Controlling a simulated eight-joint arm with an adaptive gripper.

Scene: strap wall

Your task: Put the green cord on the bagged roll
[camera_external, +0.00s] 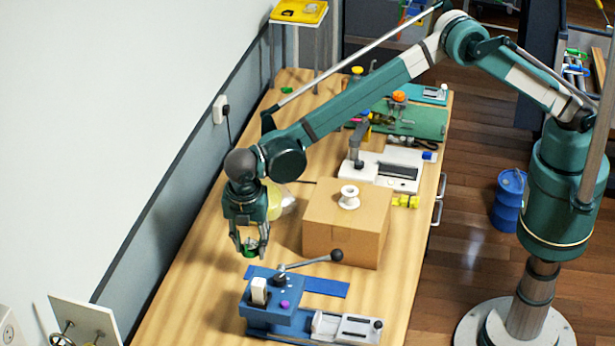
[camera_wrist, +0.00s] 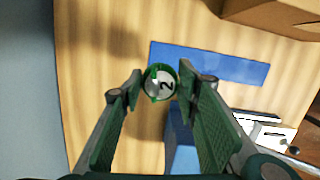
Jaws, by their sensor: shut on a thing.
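My gripper (camera_external: 250,248) points down over the table, left of the cardboard box, and is shut on a small round green thing. In the wrist view, my gripper (camera_wrist: 160,84) has this thing, which looks like the green cord (camera_wrist: 153,92), between its fingertips. A pale yellow, see-through bulging thing (camera_external: 284,203), which may be the bagged roll, stands behind my gripper, partly hidden by my wrist. It does not show in the wrist view.
A cardboard box (camera_external: 335,235) with a white spool (camera_external: 348,198) on top stands to the right. A blue lever device (camera_external: 272,308) and a flat blue strip (camera_external: 325,287) lie nearer the camera. The wall is on the left. Bare wood lies around my gripper.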

